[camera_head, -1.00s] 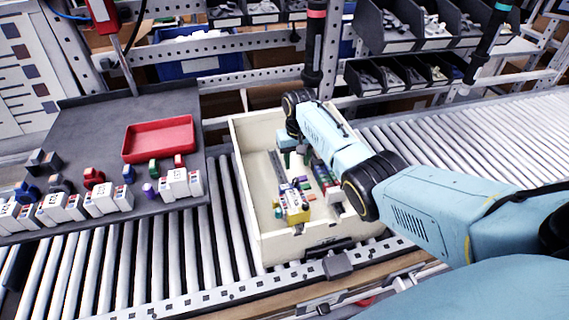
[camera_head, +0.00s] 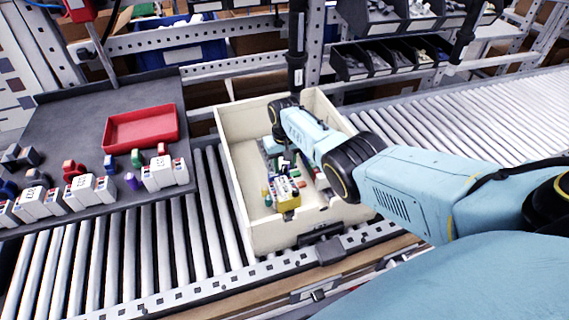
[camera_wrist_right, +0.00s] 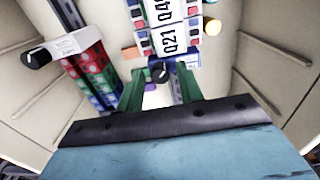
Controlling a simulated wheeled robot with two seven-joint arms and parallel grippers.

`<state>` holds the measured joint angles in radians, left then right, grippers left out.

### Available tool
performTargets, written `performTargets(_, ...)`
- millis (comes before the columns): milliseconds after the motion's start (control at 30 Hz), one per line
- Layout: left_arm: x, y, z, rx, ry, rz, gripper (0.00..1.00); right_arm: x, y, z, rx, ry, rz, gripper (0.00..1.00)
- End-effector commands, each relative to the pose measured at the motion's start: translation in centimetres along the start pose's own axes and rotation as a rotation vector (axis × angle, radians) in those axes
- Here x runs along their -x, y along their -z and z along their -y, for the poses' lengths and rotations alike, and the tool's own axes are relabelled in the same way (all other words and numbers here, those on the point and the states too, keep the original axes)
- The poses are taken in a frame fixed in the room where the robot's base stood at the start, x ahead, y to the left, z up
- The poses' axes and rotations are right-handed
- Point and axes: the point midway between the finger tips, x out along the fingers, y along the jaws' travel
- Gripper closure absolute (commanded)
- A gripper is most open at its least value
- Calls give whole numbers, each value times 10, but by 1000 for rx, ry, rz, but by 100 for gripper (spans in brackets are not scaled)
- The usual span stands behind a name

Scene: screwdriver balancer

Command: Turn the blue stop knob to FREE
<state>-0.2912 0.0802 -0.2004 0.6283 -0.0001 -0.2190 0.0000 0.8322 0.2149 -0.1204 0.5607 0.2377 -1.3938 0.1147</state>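In the right wrist view, my right gripper (camera_wrist_right: 160,88) points down into the cream box, its two green fingers apart. A small black knob with a light mark (camera_wrist_right: 160,73) shows between them, with a gap on both sides. A second black knob (camera_wrist_right: 37,57) sticks out of a white block (camera_wrist_right: 82,62) at the left. I cannot make out a clearly blue knob or the word FREE. In the head view, my right arm reaches into the cream box (camera_head: 232,140) and hides much of its right side; the fingertips are hard to see. My left gripper is not in view.
Rows of terminal blocks (camera_wrist_right: 168,30) and a yellow-ended block (camera_head: 286,200) sit in the box close to my gripper. The box walls surround it. A grey board with a red tray (camera_head: 140,128) and several white blocks is at the left. Rollers lie around the box.

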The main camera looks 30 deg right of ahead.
Motion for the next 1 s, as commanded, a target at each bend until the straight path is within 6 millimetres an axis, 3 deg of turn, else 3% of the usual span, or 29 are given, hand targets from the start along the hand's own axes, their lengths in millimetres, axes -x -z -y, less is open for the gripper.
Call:
performTargets(33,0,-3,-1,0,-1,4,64,0,0,0,0,0,0,70)
performTargets(267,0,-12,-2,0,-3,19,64,0,0,0,0,0,0,100)
performTargets(667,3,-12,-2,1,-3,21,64,0,0,0,-69,0,1,100)
performTargets(1000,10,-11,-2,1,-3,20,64,1,0,0,-327,1,1,100)
